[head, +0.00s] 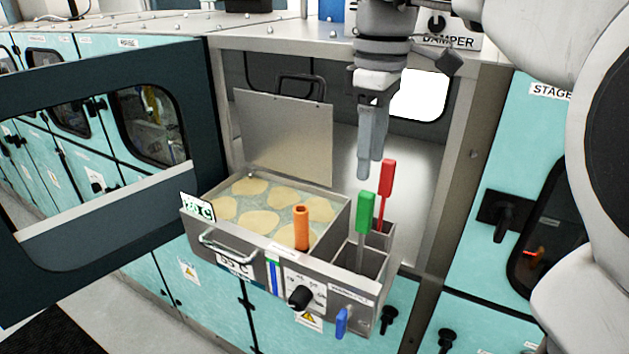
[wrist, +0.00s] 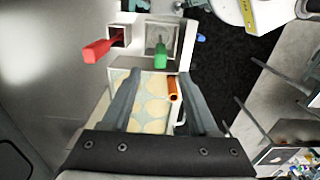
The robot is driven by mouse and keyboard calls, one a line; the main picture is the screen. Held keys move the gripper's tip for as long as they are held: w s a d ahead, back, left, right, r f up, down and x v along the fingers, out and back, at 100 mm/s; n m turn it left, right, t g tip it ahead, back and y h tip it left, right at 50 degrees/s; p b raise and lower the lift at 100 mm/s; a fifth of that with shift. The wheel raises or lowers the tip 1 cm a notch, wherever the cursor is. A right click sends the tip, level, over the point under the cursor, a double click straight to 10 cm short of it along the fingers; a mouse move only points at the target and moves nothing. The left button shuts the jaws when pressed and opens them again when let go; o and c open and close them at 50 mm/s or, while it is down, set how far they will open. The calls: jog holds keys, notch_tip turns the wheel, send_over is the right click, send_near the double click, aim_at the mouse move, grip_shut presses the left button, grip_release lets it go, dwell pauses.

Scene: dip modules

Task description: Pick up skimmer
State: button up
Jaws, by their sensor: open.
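Three handled tools show, and I cannot tell by label which is the skimmer. An orange handle (head: 302,228) stands upright in the bath with pale yellow discs; its working end is hidden. A green handle (head: 364,207) and a red handle (head: 386,182) rise from the narrow compartments at the right. My gripper (head: 370,168) points down, open and empty, above the unit near the red and green handles. In the wrist view, the orange handle (wrist: 173,90) appears between the fingers, and the green (wrist: 161,55) and red (wrist: 97,51) handles lie beyond the fingertips.
The steel bath unit (head: 250,257) has a raised lid (head: 284,135) behind it, a front bar handle (head: 227,246) and a black knob (head: 301,297). An open dark-framed door (head: 105,165) stands at the left. A cabinet post (head: 462,165) is close at the right.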

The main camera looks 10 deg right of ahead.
aim_at(363, 229)
notch_tip(363, 229, down, 12)
jog(key=shift+r, duration=0.15)
grip_shut()
dwell(0.6)
